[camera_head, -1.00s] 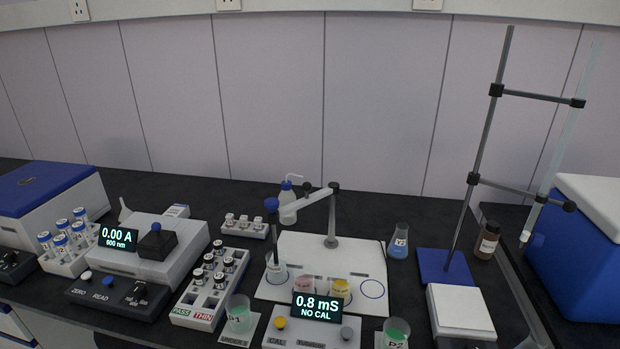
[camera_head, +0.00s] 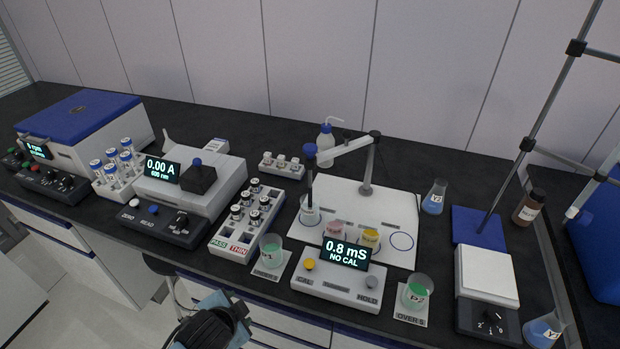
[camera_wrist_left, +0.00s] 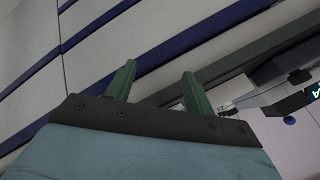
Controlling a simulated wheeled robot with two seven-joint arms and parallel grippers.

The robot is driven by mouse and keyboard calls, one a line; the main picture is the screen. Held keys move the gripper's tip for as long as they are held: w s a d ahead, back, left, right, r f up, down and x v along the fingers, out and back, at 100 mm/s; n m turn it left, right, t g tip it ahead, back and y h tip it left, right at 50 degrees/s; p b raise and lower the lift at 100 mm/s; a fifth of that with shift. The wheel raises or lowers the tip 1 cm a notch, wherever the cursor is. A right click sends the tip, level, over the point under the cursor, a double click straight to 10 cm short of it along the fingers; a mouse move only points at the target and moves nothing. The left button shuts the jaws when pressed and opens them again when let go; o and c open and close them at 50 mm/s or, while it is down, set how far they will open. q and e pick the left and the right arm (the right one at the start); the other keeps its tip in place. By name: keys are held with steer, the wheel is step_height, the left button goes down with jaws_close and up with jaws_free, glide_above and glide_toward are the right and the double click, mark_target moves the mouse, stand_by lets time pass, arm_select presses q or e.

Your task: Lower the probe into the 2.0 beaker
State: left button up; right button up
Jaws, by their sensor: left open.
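The probe (camera_head: 310,178) is a dark rod with a blue knob, hanging upright from the white swing arm (camera_head: 343,149) of the meter stand. Its lower end is at the clear beaker (camera_head: 310,215) on the left of the white board; how deep it sits is unclear. A pink beaker (camera_head: 334,230) and a yellow beaker (camera_head: 370,239) stand to its right. Their labels are too small to read, so I cannot tell which is 2.0. My left gripper (camera_head: 232,308) is low in front of the bench, open and empty; its green fingers show apart in the left wrist view (camera_wrist_left: 160,88).
The meter box (camera_head: 338,288) reads 0.8 mS, NO CAL, and stands in front of the beakers. Green-liquid beakers (camera_head: 271,251) (camera_head: 418,291) flank it. A blue ring (camera_head: 401,241) on the board is empty. A vial rack (camera_head: 245,225) stands left.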

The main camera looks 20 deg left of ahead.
arm_select(q)
steer(key=w+r+m+t, duration=0.2)
steer(key=w+r+t, duration=0.15)
steer(key=r, duration=0.75)
steer(key=m+t+h+p, duration=0.1)
steer(key=m+t+h, duration=0.65)
steer(key=m, duration=2.45)
glide_toward(305, 151)
steer(key=w+d+g+h, duration=0.1)
steer(key=w, duration=0.2)
steer(key=w+d, duration=0.1)
steer(key=w, duration=0.2)
steer(key=w+d+r+g+h+p, duration=0.1)
steer(key=w, duration=0.3)
steer(key=shift+g+h, duration=0.3)
steer(key=shift+h, duration=0.05)
steer(key=shift+w+d, duration=0.4)
steer(key=shift+w, duration=0.2)
jaws_close()
steer(key=shift+r, duration=0.15)
